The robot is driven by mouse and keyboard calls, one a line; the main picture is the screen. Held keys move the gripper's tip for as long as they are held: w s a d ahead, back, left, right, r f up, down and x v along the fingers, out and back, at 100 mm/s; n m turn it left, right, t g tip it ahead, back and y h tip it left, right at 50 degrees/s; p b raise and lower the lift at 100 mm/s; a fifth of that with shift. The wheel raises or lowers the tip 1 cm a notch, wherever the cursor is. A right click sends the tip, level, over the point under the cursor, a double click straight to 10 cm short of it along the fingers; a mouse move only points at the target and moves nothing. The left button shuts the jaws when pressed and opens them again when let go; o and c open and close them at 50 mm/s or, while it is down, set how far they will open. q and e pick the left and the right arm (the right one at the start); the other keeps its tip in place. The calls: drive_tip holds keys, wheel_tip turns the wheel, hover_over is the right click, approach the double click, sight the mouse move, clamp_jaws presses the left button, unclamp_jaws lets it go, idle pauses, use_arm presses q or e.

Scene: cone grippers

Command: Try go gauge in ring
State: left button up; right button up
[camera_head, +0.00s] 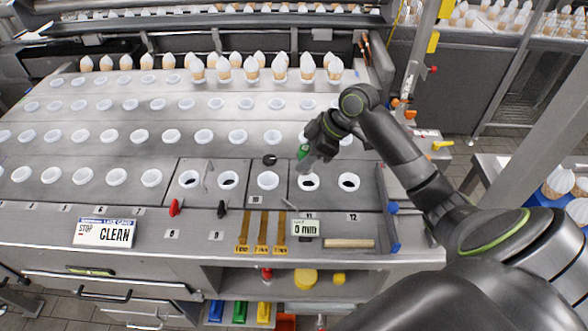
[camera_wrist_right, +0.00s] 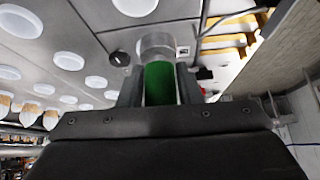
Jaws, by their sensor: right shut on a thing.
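My right gripper (camera_head: 309,148) is shut on the go gauge (camera_head: 303,152), a cylinder with a green grip. In the right wrist view the green part of the gauge (camera_wrist_right: 160,84) sits between the two fingers, and its metal end points away from the gripper. A white ring (camera_head: 308,182) sits in a hole of the panel marked 11, below the gauge in the head view. In the wrist view a white ring (camera_wrist_right: 135,6) shows just beyond the metal end. I cannot tell whether the gauge touches a ring. My left gripper is not in view.
More white rings (camera_head: 268,181) fill the plate in rows. A black knob (camera_head: 270,160) stands left of the gauge. A "5 mm" display (camera_head: 306,228), brass strips (camera_head: 261,232) and a wooden bar (camera_head: 349,243) lie along the front. Cones (camera_head: 251,68) stand at the back.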

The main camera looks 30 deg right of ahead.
drive_tip(key=shift+w+d+f, duration=0.15)
drive_tip(key=shift+w+d, duration=0.2)
drive_tip(key=shift+d, duration=0.25)
drive_tip(key=shift+w+d+f, duration=0.1)
drive_tip(key=shift+w+d, duration=0.2)
drive_tip(key=shift+d, duration=0.25)
wheel_tip(320, 180, down, 5)
drive_tip(key=shift+b, duration=1)
drive_tip(key=shift+p, duration=0.3)
drive_tip(key=shift+f+b, duration=0.6)
drive_tip(key=shift+f, duration=0.6)
idle(2.0)
drive_tip(key=shift+r+n+g, duration=0.15)
drive_tip(key=shift+n+g, duration=0.15)
drive_tip(key=shift+n, duration=0.4)
idle(0.6)
